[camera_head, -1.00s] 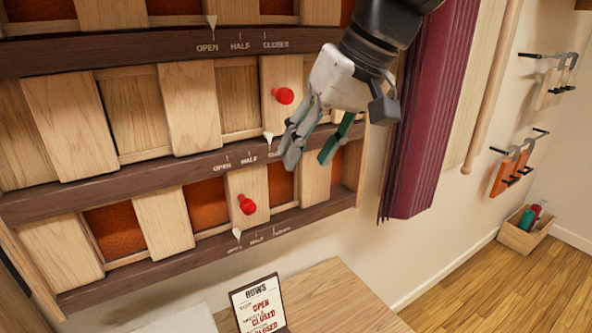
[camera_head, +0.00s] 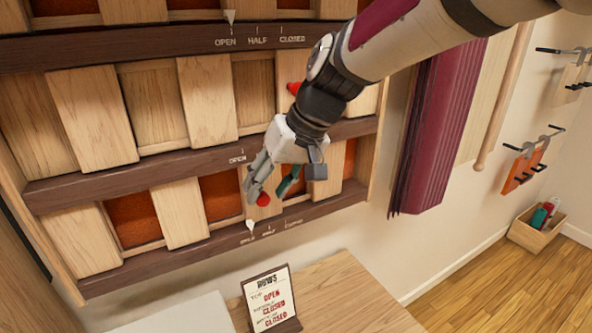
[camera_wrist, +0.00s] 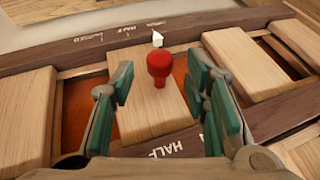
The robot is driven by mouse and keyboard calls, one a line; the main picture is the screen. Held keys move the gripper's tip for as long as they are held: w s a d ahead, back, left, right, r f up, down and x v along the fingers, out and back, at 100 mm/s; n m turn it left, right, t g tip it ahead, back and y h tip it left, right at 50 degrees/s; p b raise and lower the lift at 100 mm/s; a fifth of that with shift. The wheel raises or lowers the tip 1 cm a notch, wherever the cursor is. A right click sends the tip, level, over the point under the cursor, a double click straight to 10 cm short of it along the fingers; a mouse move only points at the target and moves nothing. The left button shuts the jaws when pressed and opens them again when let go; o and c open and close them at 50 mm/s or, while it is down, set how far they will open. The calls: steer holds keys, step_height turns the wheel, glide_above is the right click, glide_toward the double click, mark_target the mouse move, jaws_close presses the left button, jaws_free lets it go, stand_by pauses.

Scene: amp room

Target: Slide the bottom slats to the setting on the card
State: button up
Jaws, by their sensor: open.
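The bottom row's slats (camera_head: 180,215) leave orange gaps between them. Their red knob (camera_head: 263,200) is partly hidden by my gripper (camera_head: 271,192). In the wrist view the knob (camera_wrist: 158,68) stands on a slat between the fingers of my open gripper (camera_wrist: 162,92), with space on both sides. The row's white pointer (camera_head: 249,225) is at the OPEN end of its scale; it also shows in the wrist view (camera_wrist: 157,38). The card (camera_head: 270,299) is headed ROWS and reads OPEN on its top line, then CLOSED on the two lines below.
The top row's pointer (camera_head: 229,17) is at OPEN. A wooden table (camera_head: 345,295) is below, and a maroon curtain (camera_head: 438,130) hangs to the right.

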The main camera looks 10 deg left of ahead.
steer(key=shift+x, duration=0.85)
steer(key=shift+c, duration=0.2)
jaws_close()
steer(key=w+d+b, duration=0.2)
steer(key=w+d, duration=0.3)
steer(key=d, duration=0.1)
steer(key=shift+d+b, duration=0.4)
steer(key=shift+w+r, duration=0.1)
steer(key=shift+w, duration=0.05)
steer(key=shift+o, duration=0.2)
jaws_free()
steer(key=shift+d, duration=0.15)
